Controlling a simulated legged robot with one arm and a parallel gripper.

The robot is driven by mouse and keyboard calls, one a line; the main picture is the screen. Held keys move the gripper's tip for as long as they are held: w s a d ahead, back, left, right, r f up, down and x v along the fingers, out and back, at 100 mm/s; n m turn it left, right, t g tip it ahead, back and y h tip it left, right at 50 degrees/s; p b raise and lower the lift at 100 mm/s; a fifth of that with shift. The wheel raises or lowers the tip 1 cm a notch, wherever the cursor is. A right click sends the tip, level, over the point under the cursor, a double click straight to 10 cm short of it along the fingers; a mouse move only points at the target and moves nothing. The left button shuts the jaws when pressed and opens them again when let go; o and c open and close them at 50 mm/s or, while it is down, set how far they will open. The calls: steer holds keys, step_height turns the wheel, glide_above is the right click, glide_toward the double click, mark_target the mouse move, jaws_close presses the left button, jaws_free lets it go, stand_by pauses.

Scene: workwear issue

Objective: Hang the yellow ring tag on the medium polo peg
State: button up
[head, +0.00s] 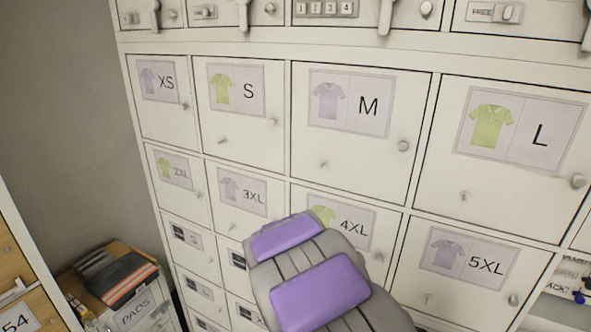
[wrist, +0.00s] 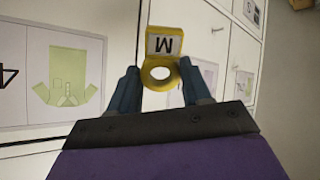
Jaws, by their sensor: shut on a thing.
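The yellow ring tag (wrist: 148,84) shows in the wrist view, with an upside-down M on its white label. My gripper (wrist: 160,76) is shut on it, with a dark blue finger on each side of the ring. The ring's hole is open to view. In the head view, the M door (head: 345,148) has a lilac polo picture and a big M. A small peg (head: 323,164) stands out low on that door, with nothing on it. My gripper and the tag are hidden in the head view behind my purple and grey arm.
Other doors with pegs and round knobs surround it: S (head: 237,118), L (head: 495,180), 3XL (head: 232,208) and 5XL (head: 462,280). My arm partly covers the 4XL door (head: 384,220). A box marked PADS (head: 137,313) stands at lower left.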

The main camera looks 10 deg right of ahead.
steer(key=s+d+r+m+t+h+p, duration=0.25)
steer(key=r+p, duration=0.25)
steer(key=r, duration=0.5)
steer(key=s+d+r+m+t+h+p, duration=0.1)
steer(key=s+d+r+t+h+p, duration=0.2)
steer(key=r, duration=0.6)
steer(key=w+d+b, duration=0.1)
steer(key=w+d, duration=0.1)
steer(key=w+d+b, duration=0.1)
steer(key=w+d, duration=0.1)
steer(key=w, duration=0.1)
steer(key=w+d+f, duration=0.1)
steer(key=w+d, duration=0.1)
steer(key=w, duration=0.1)
steer(key=shift+w+d+b, duration=0.1)
steer(key=shift+w+b, duration=0.15)
steer(key=shift+b, duration=0.15)
steer(key=shift+d+r, duration=0.1)
steer(key=shift+d, duration=0.05)
